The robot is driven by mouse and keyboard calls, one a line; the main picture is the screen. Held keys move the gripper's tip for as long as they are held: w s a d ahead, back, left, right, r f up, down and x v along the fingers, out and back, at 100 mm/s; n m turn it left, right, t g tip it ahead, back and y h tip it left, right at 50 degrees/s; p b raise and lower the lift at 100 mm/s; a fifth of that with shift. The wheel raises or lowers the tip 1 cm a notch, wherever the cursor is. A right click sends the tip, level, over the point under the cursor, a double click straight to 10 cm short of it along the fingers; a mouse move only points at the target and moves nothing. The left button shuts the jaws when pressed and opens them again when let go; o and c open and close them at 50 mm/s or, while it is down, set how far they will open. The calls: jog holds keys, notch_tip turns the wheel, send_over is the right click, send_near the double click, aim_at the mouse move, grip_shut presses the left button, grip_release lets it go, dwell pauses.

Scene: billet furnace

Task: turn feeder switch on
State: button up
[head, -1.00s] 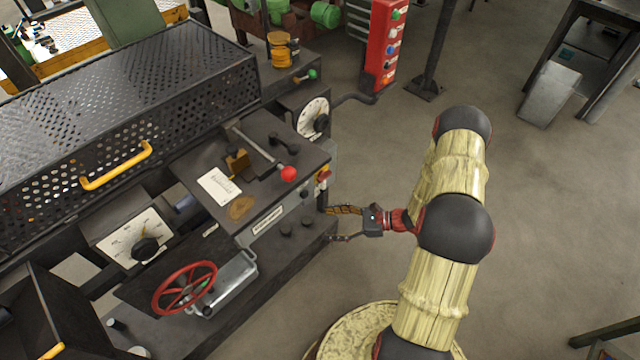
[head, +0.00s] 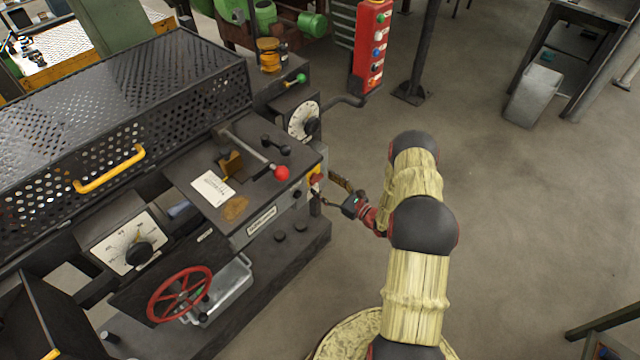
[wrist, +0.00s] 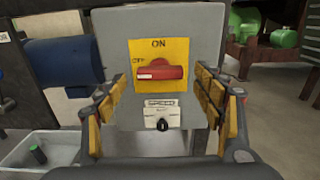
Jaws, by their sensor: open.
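A grey box (wrist: 115,42) on the end of the machine fills the middle of the wrist view. It carries a red rotary handle (wrist: 160,73) on a yellow plate marked ON at the top and OFF at the left. The handle lies level, its white mark at the OFF side. Below it is a small black knob (wrist: 162,124) on a white label plate; its small lettering is not readable. My gripper (wrist: 159,84) is open and empty, its fingers on either side of the handle in view, apparently short of it. In the head view my gripper (head: 329,187) is beside the machine's right end.
A red-knobbed lever (head: 281,173), a dial with a crank (head: 305,121) and a red handwheel (head: 180,293) are on the machine. A red button post (head: 372,45) stands behind. A blue cylinder (wrist: 63,72) is left of the box.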

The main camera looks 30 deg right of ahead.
aim_at(317, 179)
jog(key=shift+x, duration=1.2)
jog(key=shift+c, duration=1.1)
jog(key=c, duration=0.9)
jog(key=shift+c, duration=0.2)
jog(key=shift+m, duration=0.4)
jog(key=m+p, duration=0.1)
jog(key=m, duration=1.6)
